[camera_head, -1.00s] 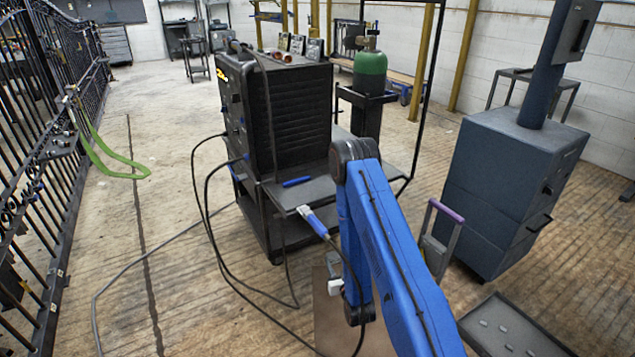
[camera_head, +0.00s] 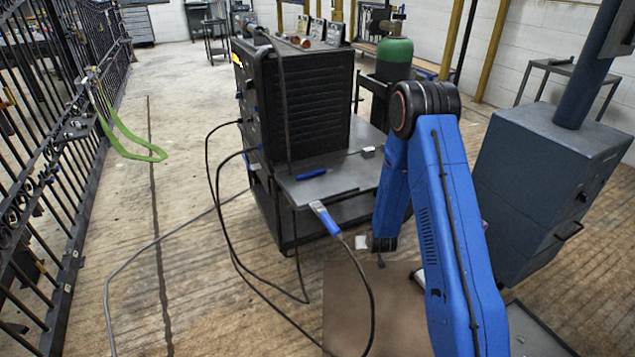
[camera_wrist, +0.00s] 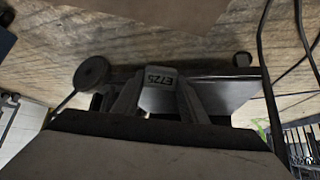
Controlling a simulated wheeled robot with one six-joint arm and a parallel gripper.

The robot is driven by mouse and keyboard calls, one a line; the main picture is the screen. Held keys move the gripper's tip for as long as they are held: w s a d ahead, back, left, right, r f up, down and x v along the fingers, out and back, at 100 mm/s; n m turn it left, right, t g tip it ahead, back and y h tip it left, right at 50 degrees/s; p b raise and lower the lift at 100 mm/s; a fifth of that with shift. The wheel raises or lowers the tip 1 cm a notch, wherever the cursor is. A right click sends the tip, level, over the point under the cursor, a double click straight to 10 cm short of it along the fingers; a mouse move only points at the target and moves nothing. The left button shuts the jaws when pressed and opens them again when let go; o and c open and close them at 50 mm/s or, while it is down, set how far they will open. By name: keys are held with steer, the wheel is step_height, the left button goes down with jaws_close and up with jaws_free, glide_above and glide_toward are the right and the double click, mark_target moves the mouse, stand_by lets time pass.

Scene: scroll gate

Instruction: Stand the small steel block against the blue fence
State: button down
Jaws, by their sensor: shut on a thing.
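A small grey steel block (camera_wrist: 160,92) with dark characters on its face sits between the two fingers of my gripper (camera_wrist: 160,104) in the wrist view. The fingers are shut on its sides.
A small pale block (camera_head: 368,152) sits near the shelf's back right. A blue-handled cable clamp (camera_head: 325,218) hangs at the shelf's front edge, with loose cables on the floor. A blue-grey cabinet (camera_head: 545,185) stands right. A brown mat (camera_head: 345,300) lies below. Open floor lies left.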

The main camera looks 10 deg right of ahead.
steer(key=s+a+r+g, duration=0.2)
steer(key=a+r+g, duration=0.1)
steer(key=r, duration=0.6)
steer(key=shift+a+r+n, duration=0.15)
steer(key=shift+r+n, duration=0.05)
steer(key=shift+n, duration=0.2)
